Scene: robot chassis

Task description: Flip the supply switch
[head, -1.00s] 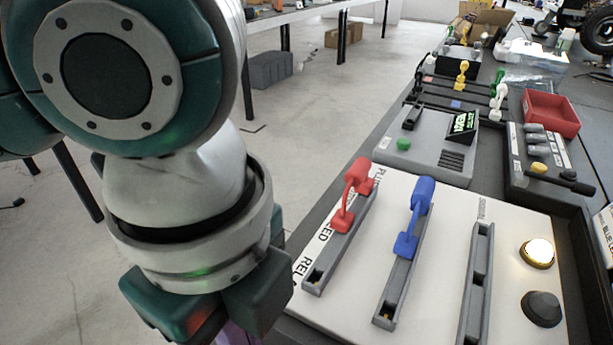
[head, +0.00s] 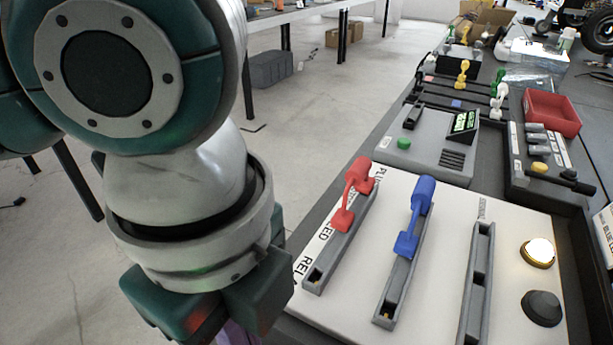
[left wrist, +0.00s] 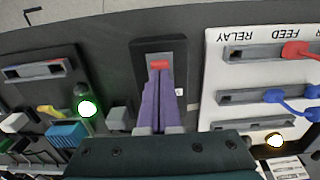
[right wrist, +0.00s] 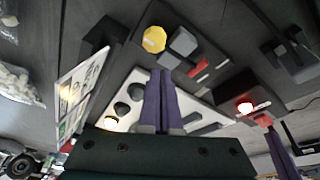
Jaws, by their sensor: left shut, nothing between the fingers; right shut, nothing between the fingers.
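A dark switch housing with a red rocker (left wrist: 159,65) sits at the middle of the left wrist view. I take it for the supply switch, but no label on it is readable. My left gripper (left wrist: 158,72) is shut and empty, with its purple fingertips at the red rocker; I cannot tell whether they press it. In the head view the left wrist hides this switch. My right gripper (right wrist: 160,72) is shut and empty in the right wrist view, above a panel with a yellow button (right wrist: 154,39). It does not show in the head view.
The white panel (head: 450,235) right of my left gripper carries a red plug handle (head: 355,190), a blue plug handle (head: 414,215) and a lit button (head: 537,252). A grey box with a green button (head: 403,144) stands behind. A red bin (head: 552,112) is further back.

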